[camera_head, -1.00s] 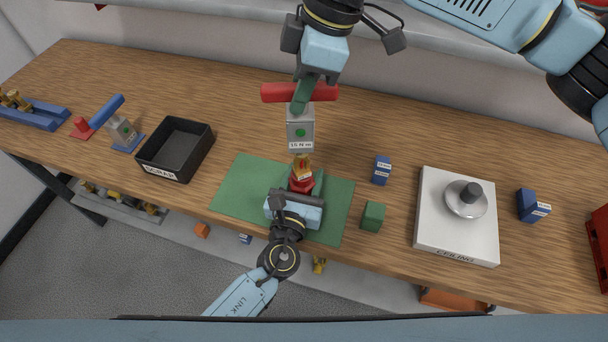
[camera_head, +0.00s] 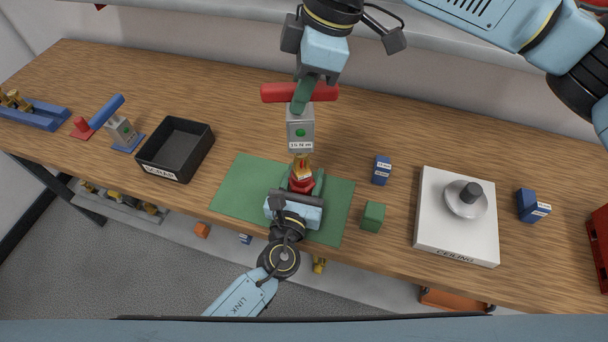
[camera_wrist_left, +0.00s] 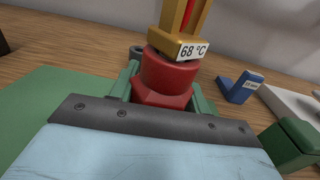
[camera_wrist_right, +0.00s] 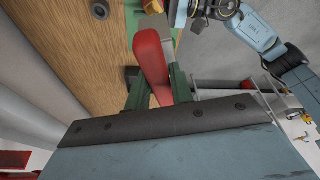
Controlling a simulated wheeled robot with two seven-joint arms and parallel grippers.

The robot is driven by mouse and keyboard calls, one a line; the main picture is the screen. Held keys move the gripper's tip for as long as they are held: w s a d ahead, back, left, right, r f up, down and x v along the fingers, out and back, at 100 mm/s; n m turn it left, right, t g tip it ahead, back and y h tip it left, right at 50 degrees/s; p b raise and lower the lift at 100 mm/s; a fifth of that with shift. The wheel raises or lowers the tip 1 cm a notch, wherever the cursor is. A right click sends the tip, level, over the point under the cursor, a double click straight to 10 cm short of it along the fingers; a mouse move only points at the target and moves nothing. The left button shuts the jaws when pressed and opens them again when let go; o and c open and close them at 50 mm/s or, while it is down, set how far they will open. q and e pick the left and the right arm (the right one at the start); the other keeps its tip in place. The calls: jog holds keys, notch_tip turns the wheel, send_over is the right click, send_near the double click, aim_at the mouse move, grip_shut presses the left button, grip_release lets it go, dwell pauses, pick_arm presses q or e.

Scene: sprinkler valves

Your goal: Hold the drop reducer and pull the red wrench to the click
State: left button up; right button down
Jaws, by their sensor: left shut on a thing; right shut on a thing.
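The red drop reducer (camera_head: 301,184) stands on the green mat (camera_head: 235,187) and shows large in the left wrist view (camera_wrist_left: 165,80). My left gripper (camera_head: 299,190) is shut on it, green fingers at either side. A brass sprinkler with a 68 °C tag (camera_wrist_left: 187,45) sits upright on the reducer. The red wrench (camera_head: 324,92) has a grey head (camera_head: 300,130) with a green dot and a torque label, above the sprinkler. My right gripper (camera_head: 303,92) is shut on the wrench's red bar, also in the right wrist view (camera_wrist_right: 151,62). The wrench's grip on the sprinkler is partly hidden.
A black tray (camera_head: 205,152) and a wrench stand (camera_head: 124,133) are left. Blue blocks (camera_head: 381,170), a green block (camera_head: 372,216) and a white ceiling plate (camera_head: 428,217) with a grey disc are right. Bare wood lies behind the mat.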

aim_at(302, 128)
jog(key=shift+r, duration=0.1)
notch_tip(302, 128, up, 6)
jog(key=n+g, duration=0.1)
jog(key=n, duration=0.3)
jog(key=shift+d, duration=0.1)
jog(key=shift+f, duration=3.5)
jog(key=shift+f, duration=0.1)
jog(key=shift+f, duration=3.6)
